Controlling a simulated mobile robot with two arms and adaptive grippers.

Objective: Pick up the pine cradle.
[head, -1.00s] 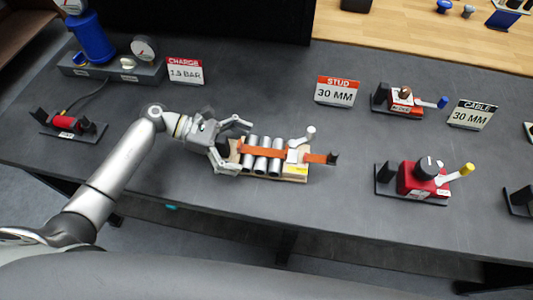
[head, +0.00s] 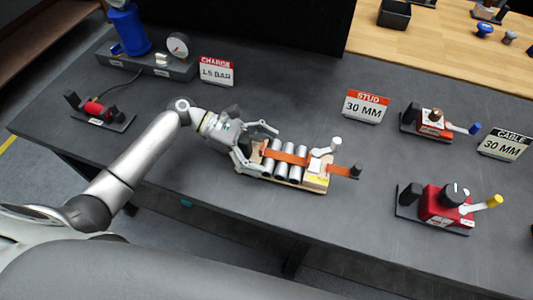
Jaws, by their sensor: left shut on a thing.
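The pine cradle (head: 314,182) is a pale wooden base in the middle of the grey table, carrying several silver cylinders (head: 286,162) with an orange strap (head: 342,171) across them. A white-topped lever or knob stands at its right part. My left gripper (head: 260,148) is at the cradle's left end, its fingers on either side of that end and shut on it. The fingers partly hide that end. I cannot tell whether the cradle touches the table. My right gripper is not in view.
A red unit with a yellow-tipped lever (head: 447,206) and a smaller red unit with a blue-tipped lever (head: 434,122) stand right. The STUD sign (head: 366,106) is behind. A blue cylinder (head: 128,30) and gauge stand back left. Table is clear around the cradle's front.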

